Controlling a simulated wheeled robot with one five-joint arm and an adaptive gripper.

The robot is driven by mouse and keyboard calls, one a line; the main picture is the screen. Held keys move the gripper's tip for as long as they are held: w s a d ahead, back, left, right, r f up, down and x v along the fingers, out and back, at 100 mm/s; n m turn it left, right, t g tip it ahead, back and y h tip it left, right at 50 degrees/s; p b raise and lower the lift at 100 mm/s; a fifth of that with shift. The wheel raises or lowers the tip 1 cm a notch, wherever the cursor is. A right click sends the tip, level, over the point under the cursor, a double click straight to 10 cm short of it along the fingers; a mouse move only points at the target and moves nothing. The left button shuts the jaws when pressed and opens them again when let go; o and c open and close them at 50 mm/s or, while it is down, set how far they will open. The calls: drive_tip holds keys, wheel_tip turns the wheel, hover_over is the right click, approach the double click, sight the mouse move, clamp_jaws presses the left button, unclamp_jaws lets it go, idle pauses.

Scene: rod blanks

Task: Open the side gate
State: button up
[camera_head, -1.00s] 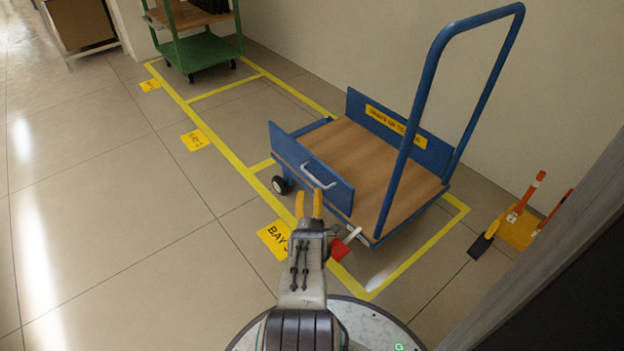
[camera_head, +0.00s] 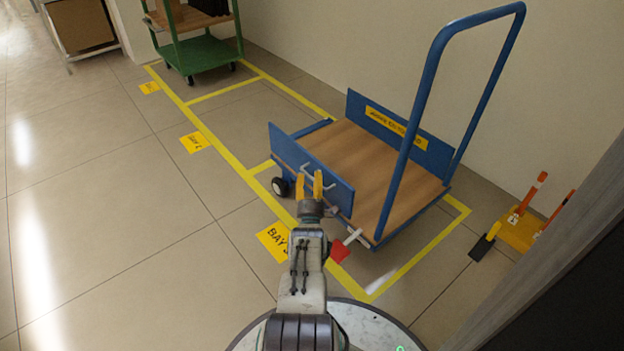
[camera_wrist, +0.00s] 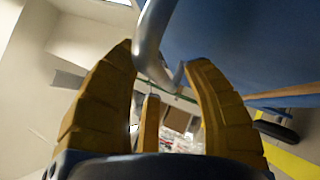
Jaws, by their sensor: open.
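The side gate (camera_head: 335,186) is a blue panel along the near left side of the blue cart. It stands upright. A silver handle (camera_head: 306,172) is on its outer face, partly hidden by my gripper. My gripper (camera_head: 309,182) is open at the handle, its yellow fingers pointing at the panel. In the wrist view the grey handle (camera_wrist: 150,40) runs between the tips of the open fingers (camera_wrist: 160,65), and the blue gate (camera_wrist: 245,45) fills the upper right. I cannot tell whether the fingers touch the handle.
The cart has a wooden deck (camera_head: 375,165) and a tall blue push bar (camera_head: 430,75). A red tag (camera_head: 339,251) hangs at its near corner. Orange-and-yellow gear (camera_head: 520,228) stands at right. A green cart (camera_head: 203,50) is at the back. Floor at left is clear.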

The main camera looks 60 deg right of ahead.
drive_tip(key=shift+c, duration=0.3)
clamp_jaws()
drive_tip(key=a, duration=0.1)
drive_tip(key=w+a+f, duration=0.1)
drive_tip(key=a, duration=0.1)
drive_tip(key=shift+f, duration=0.2)
drive_tip(key=shift+o, duration=0.3)
unclamp_jaws()
drive_tip(key=shift+d, duration=0.1)
drive_tip(key=shift+s+f, duration=0.1)
